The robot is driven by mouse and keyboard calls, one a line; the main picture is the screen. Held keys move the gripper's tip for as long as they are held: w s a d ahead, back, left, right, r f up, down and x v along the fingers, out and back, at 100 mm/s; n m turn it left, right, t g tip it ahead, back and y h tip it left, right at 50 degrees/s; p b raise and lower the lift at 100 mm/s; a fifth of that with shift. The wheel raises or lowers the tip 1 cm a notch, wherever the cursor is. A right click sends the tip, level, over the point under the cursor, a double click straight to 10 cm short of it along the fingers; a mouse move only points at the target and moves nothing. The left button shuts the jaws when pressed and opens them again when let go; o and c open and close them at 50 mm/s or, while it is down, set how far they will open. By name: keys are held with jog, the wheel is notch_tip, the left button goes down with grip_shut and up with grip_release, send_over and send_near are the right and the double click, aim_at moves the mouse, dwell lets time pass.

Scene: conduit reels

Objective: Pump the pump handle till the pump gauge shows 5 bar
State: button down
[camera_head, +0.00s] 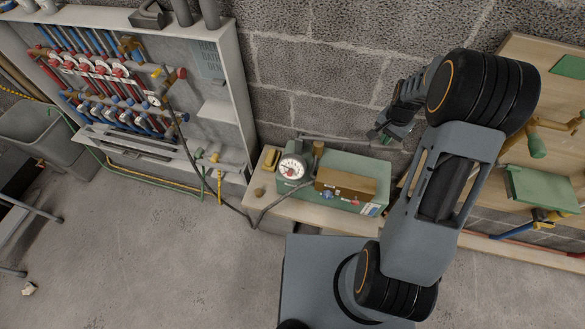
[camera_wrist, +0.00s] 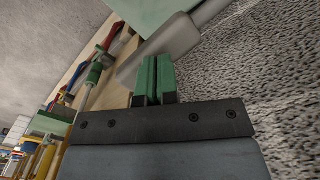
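The pump (camera_head: 343,171) is a green box with a brown block on top, standing on a low wooden bench. Its round white gauge (camera_head: 291,168) faces me at the left end; the reading is too small to tell. The pump handle (camera_head: 345,141) is a long grey bar running right from the post behind the gauge, roughly level. My gripper (camera_head: 383,135) is at the handle's right end. In the wrist view, its green fingers (camera_wrist: 155,80) are almost together, with the grey handle (camera_wrist: 168,48) crossing just beyond their tips. Contact cannot be told.
A grey manifold cabinet (camera_head: 242,100) with red and blue valves stands at the left. A dark hose (camera_head: 232,208) loops from it to the pump. The block wall is close behind. A wooden rack (camera_head: 541,60) with green parts is at the right. Floor in front is clear.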

aim_at(381, 149)
jog(key=shift+f+b, duration=0.65)
jog(key=shift+f, duration=0.6)
jog(key=shift+f+b, duration=1.35)
jog(key=shift+f, duration=0.45)
jog(key=shift+r+p, duration=4.15)
jog(key=shift+r, duration=1.65)
jog(key=shift+f, duration=0.2)
